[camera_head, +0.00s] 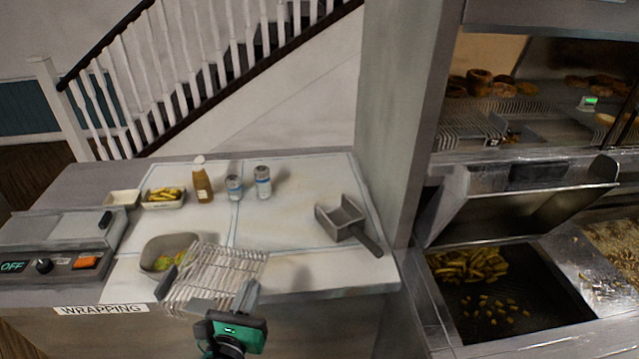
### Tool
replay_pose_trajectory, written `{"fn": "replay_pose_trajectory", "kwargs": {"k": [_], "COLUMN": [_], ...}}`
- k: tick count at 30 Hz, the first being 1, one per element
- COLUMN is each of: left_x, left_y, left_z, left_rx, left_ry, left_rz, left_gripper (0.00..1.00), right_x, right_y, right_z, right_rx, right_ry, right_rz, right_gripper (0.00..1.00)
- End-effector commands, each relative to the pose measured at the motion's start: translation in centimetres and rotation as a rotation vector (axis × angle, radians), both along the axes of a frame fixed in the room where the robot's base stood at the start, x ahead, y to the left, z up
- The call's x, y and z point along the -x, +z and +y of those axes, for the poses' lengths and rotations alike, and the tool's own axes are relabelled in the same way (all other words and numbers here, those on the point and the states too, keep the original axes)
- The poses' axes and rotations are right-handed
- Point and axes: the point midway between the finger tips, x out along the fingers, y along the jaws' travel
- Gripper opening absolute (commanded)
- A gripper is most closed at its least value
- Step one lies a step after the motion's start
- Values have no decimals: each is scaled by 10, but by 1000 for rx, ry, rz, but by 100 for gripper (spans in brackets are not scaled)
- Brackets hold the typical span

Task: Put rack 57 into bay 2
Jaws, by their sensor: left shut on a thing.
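A wire rack (222,268) of thin parallel metal bars is held over the front edge of the wrapping counter. No number is readable on it. My left gripper (246,296), with a green and black body, is shut on the rack at its near right side. The rack partly covers a grey bowl. At the upper right is a shelved cabinet (530,132) with browned food, a wire rack (468,126) and a small green-lit display (591,103). I cannot make out which part is bay 2. My right gripper is not in view.
On the counter (290,215) stand a grey bowl (157,247), a tray of fries (163,197), a sauce bottle (202,182), two shakers (263,182) and a scoop (347,222). A grey pillar (400,110) separates it from the fries bin (505,300).

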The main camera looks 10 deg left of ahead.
Motion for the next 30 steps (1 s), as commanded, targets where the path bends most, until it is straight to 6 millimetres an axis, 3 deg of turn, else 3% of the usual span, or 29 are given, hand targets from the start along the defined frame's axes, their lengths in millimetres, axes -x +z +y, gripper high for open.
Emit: {"fn": "replay_pose_trajectory", "kwargs": {"k": [5, 8, 21, 30], "left_x": [-9, -27, -149, -191], "left_y": [5, 11, 71, 101], "left_z": [1, 2, -8, -23], "left_rx": [-2, -6, -7, -1], "left_ry": [18, 53, 238, 277], "left_rz": [-8, -18, -25, -4], "left_gripper": [0, 0, 0, 0], "right_x": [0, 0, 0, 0], "right_y": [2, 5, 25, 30], "right_z": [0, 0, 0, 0], "right_rx": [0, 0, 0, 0], "right_ry": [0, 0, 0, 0], "right_rz": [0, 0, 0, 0], "right_gripper": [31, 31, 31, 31]}}
